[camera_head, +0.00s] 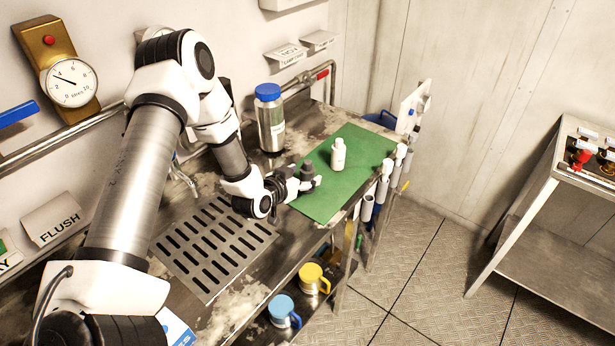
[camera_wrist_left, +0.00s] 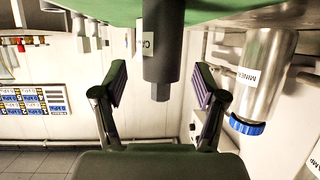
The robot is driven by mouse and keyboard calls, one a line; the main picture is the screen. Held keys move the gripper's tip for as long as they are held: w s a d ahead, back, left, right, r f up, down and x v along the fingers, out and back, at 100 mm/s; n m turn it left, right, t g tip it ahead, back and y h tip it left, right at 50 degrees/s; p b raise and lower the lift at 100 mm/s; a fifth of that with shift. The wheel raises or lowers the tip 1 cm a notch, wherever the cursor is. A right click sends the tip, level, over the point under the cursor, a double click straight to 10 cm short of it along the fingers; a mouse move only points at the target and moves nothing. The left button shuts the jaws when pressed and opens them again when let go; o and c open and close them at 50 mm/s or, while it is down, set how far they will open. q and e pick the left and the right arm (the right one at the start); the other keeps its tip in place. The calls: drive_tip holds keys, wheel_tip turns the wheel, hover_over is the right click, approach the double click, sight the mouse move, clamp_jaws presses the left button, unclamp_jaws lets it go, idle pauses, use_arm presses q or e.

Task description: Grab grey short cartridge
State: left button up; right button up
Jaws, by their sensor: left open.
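The short grey cartridge (camera_head: 308,171) stands upright on the green mat (camera_head: 322,206), just beyond the tips of my left gripper (camera_head: 297,184). In the left wrist view, which is upside down, the dark grey cartridge (camera_wrist_left: 163,50) hangs from the top with a white label on its side. There, the two fingers of my left gripper (camera_wrist_left: 160,88) are spread open, one on each side of the cartridge's line. I see no finger touching it. The gripper is empty. My right gripper does not show.
A white bottle (camera_head: 338,154) stands on the mat behind the cartridge. A steel bottle with a blue lid (camera_head: 269,118) stands left of the mat; it also shows in the left wrist view (camera_wrist_left: 262,80). A slotted drain plate (camera_head: 214,244) lies nearer. White-topped tubes (camera_head: 386,168) line the right edge.

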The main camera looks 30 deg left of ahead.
sight(303, 175)
use_arm(q)
drive_tip(key=x, duration=0.2)
drive_tip(key=shift+w+f, duration=0.2)
drive_tip(key=shift+w, duration=0.15)
drive_tip(key=shift+w+a+f, duration=0.15)
drive_tip(key=shift+w+f, duration=0.05)
drive_tip(key=shift+s+r, duration=0.1)
drive_tip(key=shift+r, duration=0.05)
clamp_jaws()
